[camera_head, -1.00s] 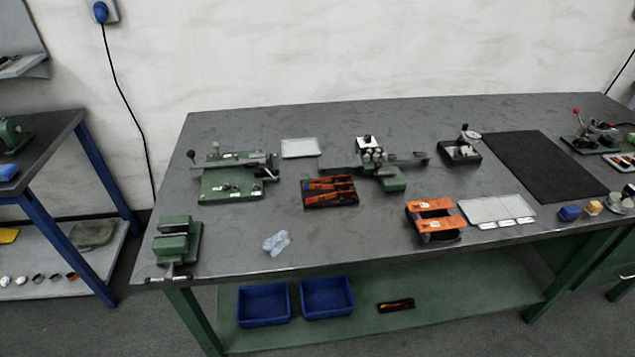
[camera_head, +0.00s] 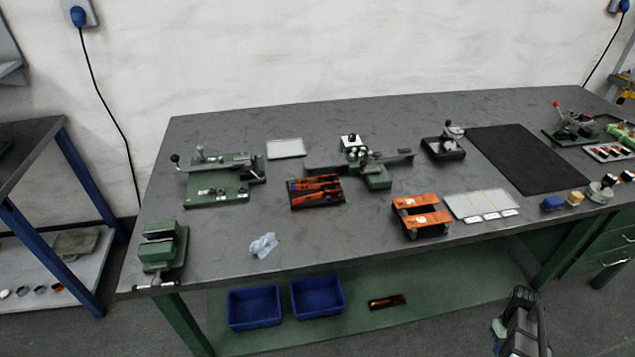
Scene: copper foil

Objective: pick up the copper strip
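I cannot make out a copper strip for certain. The pale tray (camera_head: 456,203) at the front right of the workbench holds thin yellowish strips, too small to identify, with white labels along its front edge. A dark arm part that looks like mine, with my gripper (camera_head: 520,295) seemingly at its end, shows at the bottom right in front of the bench. It is well apart from the tray. Its fingers are too small and dark to read, and I see nothing held.
Left of the tray is an orange-topped fixture (camera_head: 421,216). A red-handled tool box (camera_head: 316,192), green machines, a green vise (camera_head: 162,248) and crumpled plastic (camera_head: 263,245) stand on the workbench (camera_head: 330,240). A black mat (camera_head: 528,160) lies right. Blue bins (camera_head: 254,307) are below.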

